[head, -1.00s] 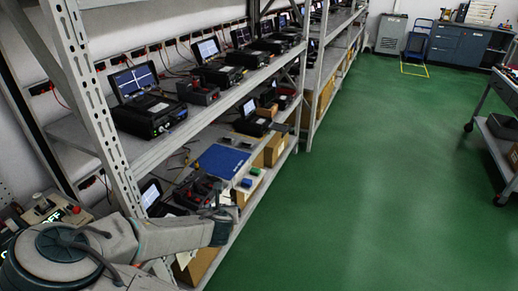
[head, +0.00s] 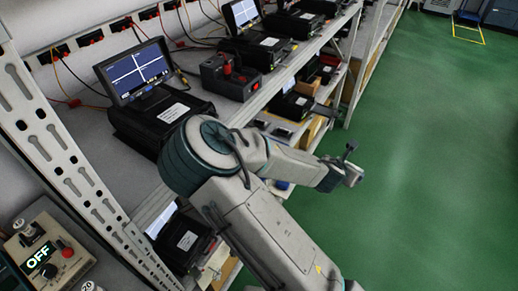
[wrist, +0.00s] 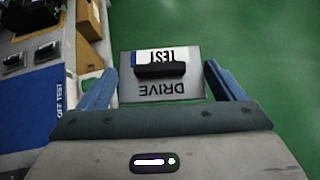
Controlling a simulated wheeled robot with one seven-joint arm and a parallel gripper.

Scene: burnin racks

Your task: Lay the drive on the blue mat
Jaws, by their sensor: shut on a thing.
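A flat grey drive (wrist: 191,88) labelled "TEST" and "DRIVE", with a black bar across it, sits between the two blue fingers of my gripper (wrist: 162,86) in the wrist view. The gripper is shut on it. Green floor shows beyond the drive. In the head view my gripper (head: 348,168) is out in front of the rack, over the aisle. The blue mat (wrist: 35,105) lies on the lower shelf at the left of the wrist view, with "OFF TEST" lettering along its edge. The drive is to its right, clear of it. My arm hides most of the lower shelf in the head view.
Dark drive-like units (wrist: 14,62) rest at the mat's far end, and cardboard boxes (wrist: 88,18) stand beside it. A slotted rack post (head: 62,155) stands at left. The aisle floor (head: 440,150) is clear.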

